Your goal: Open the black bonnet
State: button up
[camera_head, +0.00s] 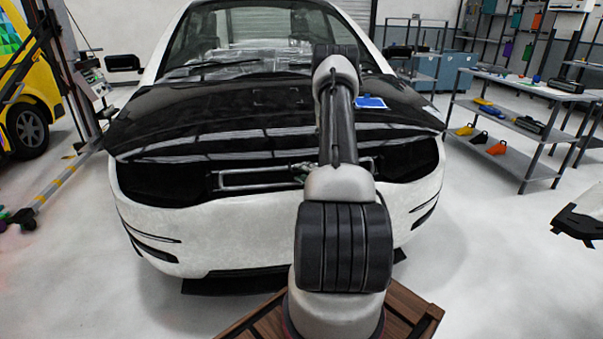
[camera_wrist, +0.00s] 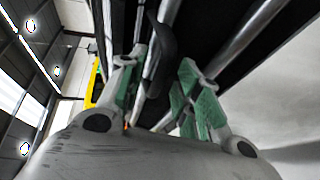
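The black bonnet (camera_head: 215,112) covers the front of a white car. A dark band shows between its front edge and the white bumper (camera_head: 165,220); I cannot tell how far the bonnet is raised. My gripper (camera_head: 303,169) is at the middle of the car's front, below the bonnet edge, partly hidden by my arm. In the wrist view my gripper (camera_wrist: 160,75) has its green-padded fingers apart. A curved black piece (camera_wrist: 163,45), perhaps a latch or handle, shows between and beyond them; whether it touches a finger I cannot tell.
A blue item (camera_head: 371,102) lies on the bonnet. A grey shelf (camera_head: 515,145) with tools stands at the right. A lift post (camera_head: 65,75) and a yellow vehicle (camera_head: 22,90) stand at the left. The floor on both sides of the car has free room.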

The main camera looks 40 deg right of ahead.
jog(key=shift+w+f, duration=0.1)
jog(key=shift+w, duration=0.45)
grip_shut()
